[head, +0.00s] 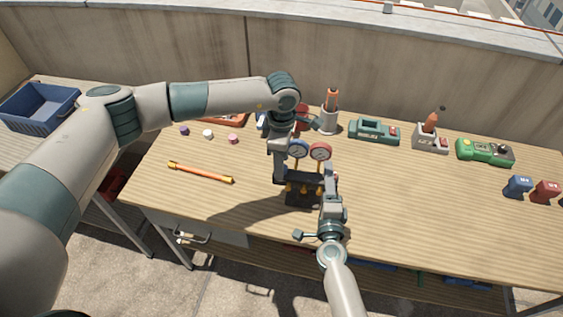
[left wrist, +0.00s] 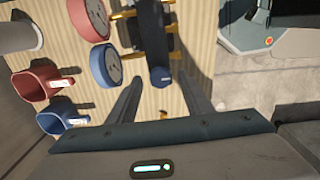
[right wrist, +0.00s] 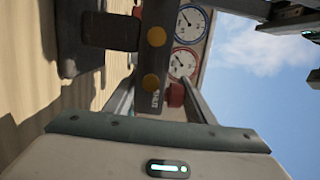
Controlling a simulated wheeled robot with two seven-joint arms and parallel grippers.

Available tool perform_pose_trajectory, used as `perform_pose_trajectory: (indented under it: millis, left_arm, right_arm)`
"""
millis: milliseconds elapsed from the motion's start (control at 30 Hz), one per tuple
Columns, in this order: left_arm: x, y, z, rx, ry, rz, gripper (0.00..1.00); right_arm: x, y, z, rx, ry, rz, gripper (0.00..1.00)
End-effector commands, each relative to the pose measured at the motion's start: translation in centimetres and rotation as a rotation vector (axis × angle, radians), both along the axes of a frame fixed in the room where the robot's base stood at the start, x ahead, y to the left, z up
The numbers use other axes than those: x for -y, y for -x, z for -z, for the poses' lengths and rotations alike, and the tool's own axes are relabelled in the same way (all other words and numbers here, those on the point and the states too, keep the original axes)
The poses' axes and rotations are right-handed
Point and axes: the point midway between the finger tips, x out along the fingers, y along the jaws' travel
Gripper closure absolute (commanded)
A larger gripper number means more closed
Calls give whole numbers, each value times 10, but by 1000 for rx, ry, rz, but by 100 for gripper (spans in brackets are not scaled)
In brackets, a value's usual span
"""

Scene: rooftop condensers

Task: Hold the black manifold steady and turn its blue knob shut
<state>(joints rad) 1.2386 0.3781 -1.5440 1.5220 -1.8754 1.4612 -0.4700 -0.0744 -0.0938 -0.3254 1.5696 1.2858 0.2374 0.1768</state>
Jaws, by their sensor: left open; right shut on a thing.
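The black manifold (head: 305,182) stands upright on the table, with a blue gauge (head: 298,149) and a red gauge (head: 320,151) on top and brass fittings. My right gripper (head: 329,192) is shut on the manifold's right end; in the right wrist view the labelled black body (right wrist: 152,62) and a red knob (right wrist: 175,95) lie between its fingers. My left gripper (head: 279,172) is at the left end, open. In the left wrist view the blue knob (left wrist: 160,76) is just at its fingertips, one finger on each side, with gaps showing. In the head view my left gripper hides the knob.
An orange rod (head: 200,172) and small caps (head: 208,133) lie to the left. A grey cup holding tools (head: 328,121), a teal device (head: 373,131) and a green device (head: 484,152) stand along the back. The right front of the table is clear.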

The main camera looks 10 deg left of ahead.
Motion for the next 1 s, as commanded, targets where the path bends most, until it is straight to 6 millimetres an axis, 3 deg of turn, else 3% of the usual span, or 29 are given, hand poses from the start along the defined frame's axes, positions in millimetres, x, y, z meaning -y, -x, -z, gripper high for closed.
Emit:
perform_pose_trajectory:
  millis: [600, 800, 1000]
  left_arm:
    - [0, -1, -95, 3, 1, 0, 54]
    - [0, 0, -110, 2, 0, 0, 54]
    - [0, 0, -113, 1, 0, 0, 54]
  right_arm:
    - [0, 2, 4, -6, 0, -1, 100]
    - [0, 2, 4, -6, 0, -1, 100]
    - [0, 2, 4, -6, 0, -1, 100]
